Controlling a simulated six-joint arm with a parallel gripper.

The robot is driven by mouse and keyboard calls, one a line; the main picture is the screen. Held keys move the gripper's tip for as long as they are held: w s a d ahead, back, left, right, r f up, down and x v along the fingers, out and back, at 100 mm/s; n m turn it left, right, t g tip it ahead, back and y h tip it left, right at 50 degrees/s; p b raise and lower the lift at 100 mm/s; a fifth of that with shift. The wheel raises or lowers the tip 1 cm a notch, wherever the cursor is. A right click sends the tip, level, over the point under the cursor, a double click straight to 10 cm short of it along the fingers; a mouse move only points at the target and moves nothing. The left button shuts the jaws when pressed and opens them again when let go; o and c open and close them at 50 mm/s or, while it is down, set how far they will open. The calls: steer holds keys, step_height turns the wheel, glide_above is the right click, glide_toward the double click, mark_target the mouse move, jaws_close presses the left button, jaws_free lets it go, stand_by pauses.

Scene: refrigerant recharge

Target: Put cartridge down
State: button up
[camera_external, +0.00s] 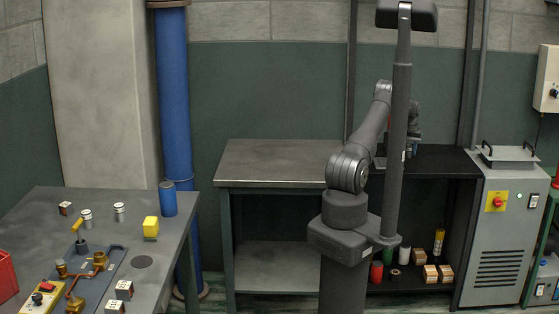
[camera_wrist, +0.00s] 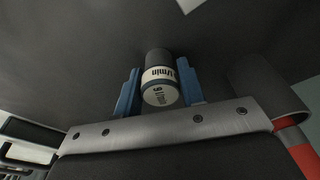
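In the external view my gripper (camera_external: 412,141) is low over the black bench (camera_external: 445,160) at the right. It is mostly hidden behind my arm, and the cartridge cannot be made out there.
A grey cabinet (camera_external: 500,235) adjoins the black bench's right side. A bare grey workbench (camera_external: 275,160) stands to the left. The front-left table (camera_external: 135,220) holds small canisters, a yellow block (camera_external: 151,227), a blue cylinder (camera_external: 167,199) and a brass valve assembly (camera_external: 85,275).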

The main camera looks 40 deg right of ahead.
mark_target(410, 146)
steer(key=o, duration=0.3)
step_height(410, 146, up, 12)
steer(key=a, duration=0.1)
steer(key=shift+s+a+r, duration=0.15)
steer(key=shift+s+a, duration=0.2)
stand_by(0.3)
steer(key=f, duration=0.4)
steer(key=d+f, duration=0.1)
steer(key=f, duration=0.7)
steer(key=shift+w+d, duration=0.35)
steer(key=shift+d, duration=0.05)
steer(key=shift+r, duration=1.95)
steer(key=shift+f, duration=0.1)
